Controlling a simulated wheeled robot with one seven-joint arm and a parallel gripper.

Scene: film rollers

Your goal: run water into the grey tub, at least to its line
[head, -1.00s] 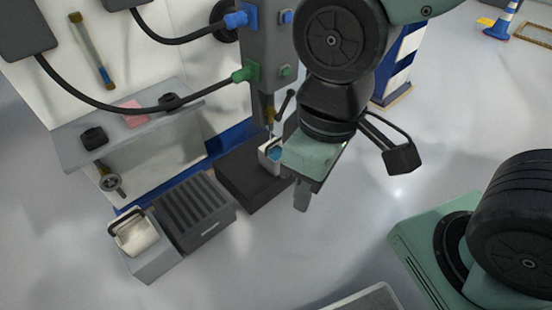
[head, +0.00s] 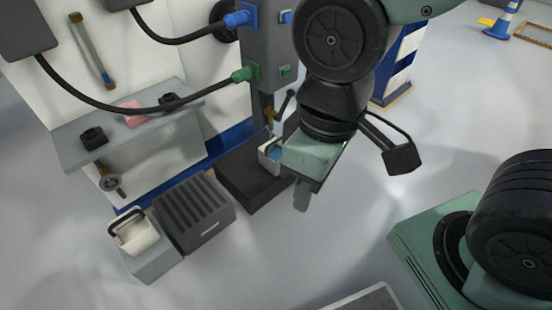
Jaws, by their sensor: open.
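A light grey tub (head: 265,154) stands on the dark block under the tap (head: 268,116). Blue shows inside the tub, and my gripper hides its right part. I cannot make out its line or tell how high any water stands. The tap's black lever (head: 286,104) slants up to the right. My gripper (head: 302,192) is open, just right of the tub in the picture, with fingers pointing down. Its body hides part of the fingers, and I cannot tell whether it touches the tub.
A cream tub with a dark handle (head: 137,236) sits on a grey block at lower left, beside a dark slatted box (head: 196,209).

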